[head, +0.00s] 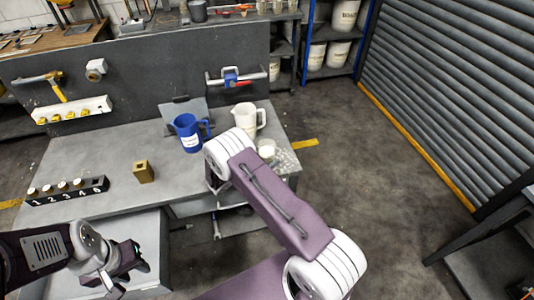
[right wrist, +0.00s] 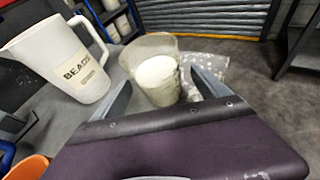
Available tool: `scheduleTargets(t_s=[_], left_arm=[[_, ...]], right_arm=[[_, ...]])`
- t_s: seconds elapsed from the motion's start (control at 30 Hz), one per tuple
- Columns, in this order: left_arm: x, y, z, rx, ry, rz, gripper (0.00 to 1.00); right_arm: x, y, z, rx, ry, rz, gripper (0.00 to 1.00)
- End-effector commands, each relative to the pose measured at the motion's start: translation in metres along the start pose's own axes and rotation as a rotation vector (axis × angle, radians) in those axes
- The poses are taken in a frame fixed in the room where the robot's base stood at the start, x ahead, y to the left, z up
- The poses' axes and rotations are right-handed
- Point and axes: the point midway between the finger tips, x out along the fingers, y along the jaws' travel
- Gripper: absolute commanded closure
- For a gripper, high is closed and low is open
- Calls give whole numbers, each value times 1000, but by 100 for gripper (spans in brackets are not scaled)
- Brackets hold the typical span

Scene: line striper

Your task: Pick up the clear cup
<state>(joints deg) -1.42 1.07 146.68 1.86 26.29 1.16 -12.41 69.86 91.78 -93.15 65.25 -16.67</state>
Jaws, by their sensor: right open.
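The clear cup (right wrist: 150,44) stands upright on the bench in the right wrist view, see-through at its rim. A whitish, rounded mass (right wrist: 158,78) shows in or in front of it; I cannot tell which. In the head view a small pale part of the cup (head: 267,147) shows beside my right arm. My right gripper (right wrist: 162,84) is open, with one finger on each side of the whitish mass; contact cannot be made out. In the head view my arm hides its fingers. My left gripper (head: 124,262) is low at the left, away from the cup; its jaws are unclear.
A white pitcher labelled BEADS (right wrist: 75,62) stands left of the cup, near a blue pitcher (head: 188,133). A clear speckled item (head: 286,162) lies right of the cup by the bench edge. A brass block (head: 144,172) and numbered rack (head: 68,190) are farther left.

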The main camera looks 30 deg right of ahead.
Motion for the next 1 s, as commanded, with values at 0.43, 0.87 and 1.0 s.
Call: scheduleTargets(t_s=[0.43, 0.87, 1.0], left_arm=[[-5, 0, -1, 0, 0, 0, 64], [-5, 0, -1, 0, 0, 0, 64], [-4, 0, 0, 0, 0, 0, 64]], right_arm=[[25, 0, 0, 1, 1, 1, 28], [24, 0, 1, 1, 0, 1, 96], [22, 1, 6, 2, 0, 1, 96]])
